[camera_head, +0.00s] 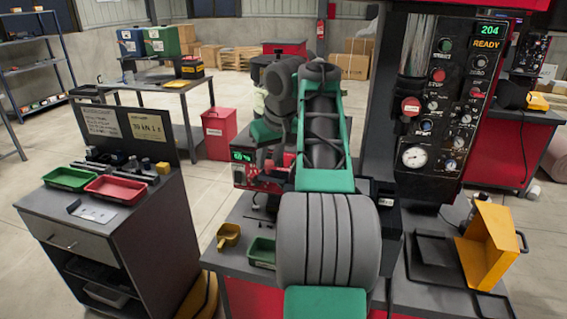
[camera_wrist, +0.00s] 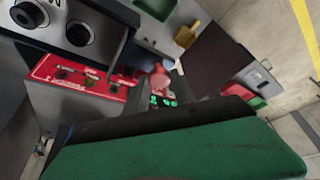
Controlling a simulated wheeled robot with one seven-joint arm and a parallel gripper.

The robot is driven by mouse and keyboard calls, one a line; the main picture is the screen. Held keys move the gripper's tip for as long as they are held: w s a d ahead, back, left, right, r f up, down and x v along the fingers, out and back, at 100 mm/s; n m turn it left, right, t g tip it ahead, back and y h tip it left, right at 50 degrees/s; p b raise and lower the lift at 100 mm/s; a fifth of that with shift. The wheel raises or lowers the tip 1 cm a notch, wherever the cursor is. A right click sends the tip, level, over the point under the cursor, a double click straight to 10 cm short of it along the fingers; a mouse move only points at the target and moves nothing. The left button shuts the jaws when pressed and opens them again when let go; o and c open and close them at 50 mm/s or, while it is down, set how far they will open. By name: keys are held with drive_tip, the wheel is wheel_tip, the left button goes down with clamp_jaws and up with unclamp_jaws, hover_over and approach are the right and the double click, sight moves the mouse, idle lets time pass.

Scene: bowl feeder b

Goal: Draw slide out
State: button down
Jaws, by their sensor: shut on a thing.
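My gripper (camera_wrist: 155,76) shows in the wrist view, beyond its own green and black housing. It is shut on a small red knob (camera_wrist: 159,80), apparently the slide's handle. The slide's body is largely hidden, so I cannot tell how far out it stands. A red panel (camera_wrist: 85,82) with several small buttons lies to the left of the knob. In the head view my arm covers the middle, and my fingertips and the slide cannot be made out there.
A yellow scoop (camera_head: 228,236) and a green tray (camera_head: 262,252) sit on the bench left of my arm. A tall control panel (camera_head: 440,110) and a yellow-orange bin (camera_head: 488,245) stand right. A grey cabinet (camera_head: 120,245) stands left, with open floor between it and the bench.

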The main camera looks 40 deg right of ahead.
drive_tip(key=w+a, duration=0.5)
drive_tip(key=w, duration=0.3)
drive_tip(key=shift+w+a, duration=0.15)
drive_tip(key=shift+a, duration=0.05)
drive_tip(key=c, duration=1.1)
unclamp_jaws()
drive_tip(key=shift+w+a, duration=0.15)
drive_tip(key=p+v, duration=0.4)
drive_tip(key=v, duration=0.3)
drive_tip(key=shift+r, duration=0.35)
